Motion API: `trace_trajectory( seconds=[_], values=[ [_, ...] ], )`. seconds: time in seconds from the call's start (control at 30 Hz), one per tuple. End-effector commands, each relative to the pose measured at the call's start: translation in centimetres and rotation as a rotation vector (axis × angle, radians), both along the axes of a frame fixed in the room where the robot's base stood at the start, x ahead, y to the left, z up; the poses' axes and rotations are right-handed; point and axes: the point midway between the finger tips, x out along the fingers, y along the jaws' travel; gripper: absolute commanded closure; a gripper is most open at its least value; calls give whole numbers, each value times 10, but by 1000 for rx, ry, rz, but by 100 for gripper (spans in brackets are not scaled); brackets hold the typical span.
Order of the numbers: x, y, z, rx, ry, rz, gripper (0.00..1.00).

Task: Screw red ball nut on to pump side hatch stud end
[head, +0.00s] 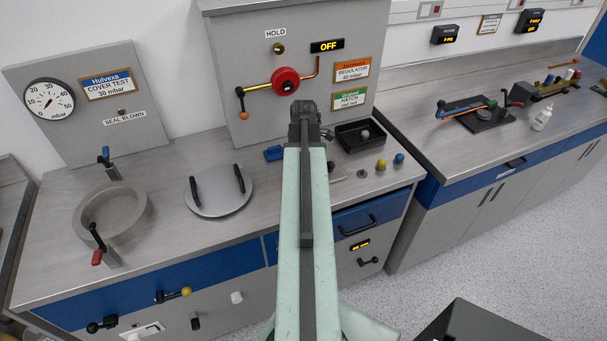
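My gripper (304,108) is at the far end of my pale green arm, above the bench and in front of the upright panel. It is seen from behind and its fingers cannot be made out. A round grey lid (218,192) with two black handles lies on the bench. To its left is an open grey ring (112,216). A clamp with a blue part (105,156) stands behind the ring, and one with a red end (97,257) stands in front. I cannot tell which red piece is the ball nut, nor which stud is meant.
A yellow ball (381,165) and a blue ball (399,158) stand on the bench right of my gripper. Behind them is a black tray (360,136) with a grey ball. The panel carries a red round valve (285,81). A white bottle (542,118) stands on the right bench.

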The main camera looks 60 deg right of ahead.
Motion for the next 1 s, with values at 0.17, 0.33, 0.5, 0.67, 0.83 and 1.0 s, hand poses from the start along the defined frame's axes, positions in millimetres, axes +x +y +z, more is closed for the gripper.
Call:
trace_trajectory(
  seconds=[0.17,0.33,0.5,0.67,0.83,1.0],
  values=[
    [0,0,0,0,0,0,100],
    [0,0,0,0,0,0,100],
    [0,0,0,0,0,0,100],
    [0,0,-4,0,0,1,100],
    [0,0,-3,1,1,1,50],
    [-1,1,-3,3,3,1,52]
  ],
)
